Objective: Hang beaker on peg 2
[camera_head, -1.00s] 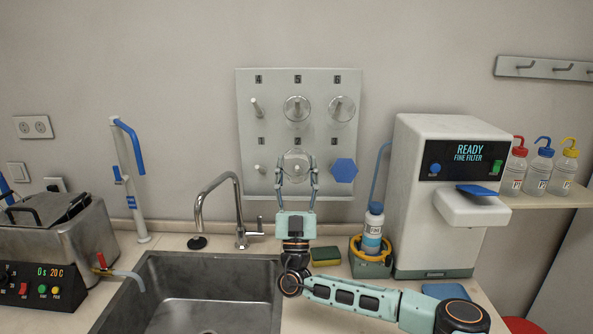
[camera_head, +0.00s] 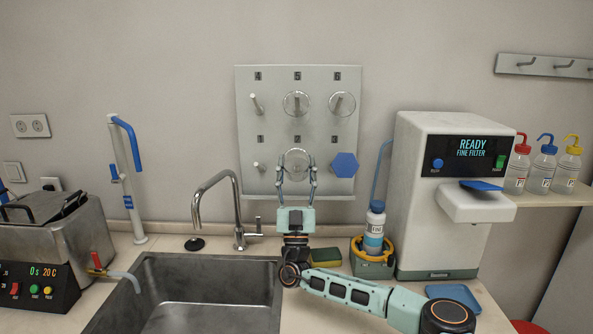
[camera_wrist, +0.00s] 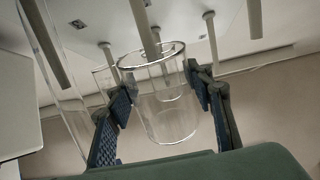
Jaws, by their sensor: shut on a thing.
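The clear glass beaker (camera_head: 297,161) is in front of the bottom middle peg of the grey pegboard (camera_head: 318,115), the place of peg 2. My gripper (camera_head: 297,170) is shut on it, with a finger on each side of the glass. In the wrist view, the beaker (camera_wrist: 166,112) sits between the blue finger pads (camera_wrist: 160,94). A peg (camera_wrist: 144,27) overlaps its open rim and seems to reach into its mouth. I cannot tell how deep it goes, or whether the glass touches it.
Clear round vessels hang on the top middle peg (camera_head: 296,104) and top right peg (camera_head: 342,103). A blue hexagonal piece (camera_head: 344,165) is at bottom right, close to my gripper. The top left (camera_head: 257,104) and bottom left pegs are bare. A tap (camera_head: 218,205) stands left.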

